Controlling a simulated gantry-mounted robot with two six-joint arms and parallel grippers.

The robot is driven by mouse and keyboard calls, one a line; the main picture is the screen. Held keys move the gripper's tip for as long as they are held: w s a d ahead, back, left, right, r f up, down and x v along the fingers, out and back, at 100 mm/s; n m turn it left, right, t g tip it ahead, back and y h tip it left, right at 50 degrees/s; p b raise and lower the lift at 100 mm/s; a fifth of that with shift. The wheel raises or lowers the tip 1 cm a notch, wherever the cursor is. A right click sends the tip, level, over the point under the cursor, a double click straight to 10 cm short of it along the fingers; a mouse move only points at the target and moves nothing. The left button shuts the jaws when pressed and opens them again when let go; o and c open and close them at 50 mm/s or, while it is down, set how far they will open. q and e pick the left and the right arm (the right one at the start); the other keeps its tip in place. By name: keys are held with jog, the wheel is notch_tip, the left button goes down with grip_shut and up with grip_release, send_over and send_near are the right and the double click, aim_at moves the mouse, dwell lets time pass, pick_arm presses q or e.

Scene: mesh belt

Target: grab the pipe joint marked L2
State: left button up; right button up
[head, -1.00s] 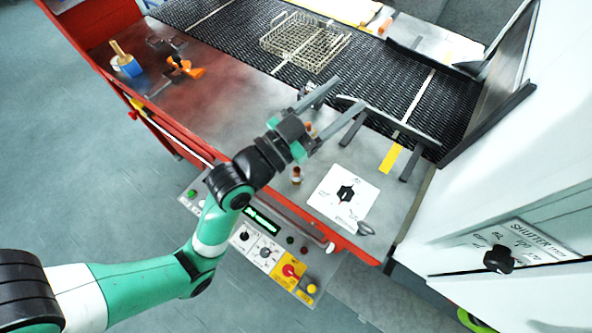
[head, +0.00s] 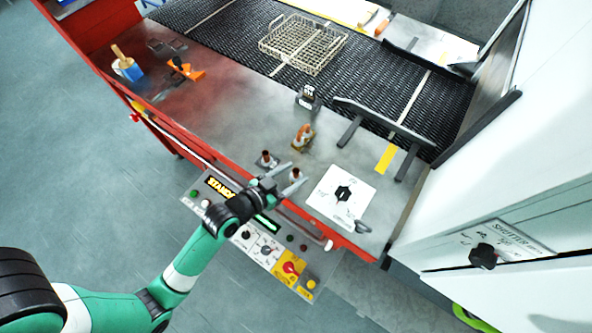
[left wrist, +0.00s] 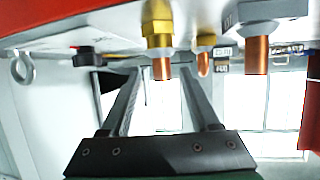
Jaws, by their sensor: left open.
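Three upright pipe joints with copper ends stand on the grey table. One (head: 294,176) is at my left gripper (head: 297,174), near the tips of its spread fingers. A second (head: 267,161) stands just left of the gripper, and an orange-brown one (head: 303,137) stands farther back. My left wrist view is upside down. There a brass joint (left wrist: 159,26) lines up with the gap between the open, empty fingers (left wrist: 158,75). A grey joint (left wrist: 263,12) with a blurred mark is to the right. I cannot read L2 on any. My right gripper is out of view.
A white card with a black knob (head: 343,193) lies right of the gripper. A small black block (head: 307,97) stands behind the joints. A wire basket (head: 303,44) sits on the mesh belt. The control panel (head: 270,250) runs along the front edge.

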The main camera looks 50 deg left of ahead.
pick_arm(q)
jog(key=x, duration=0.2)
jog(key=b+x, duration=0.1)
jog(key=x, duration=0.2)
jog(key=shift+a+f, duration=0.15)
jog(key=shift+f, duration=0.2)
grip_shut()
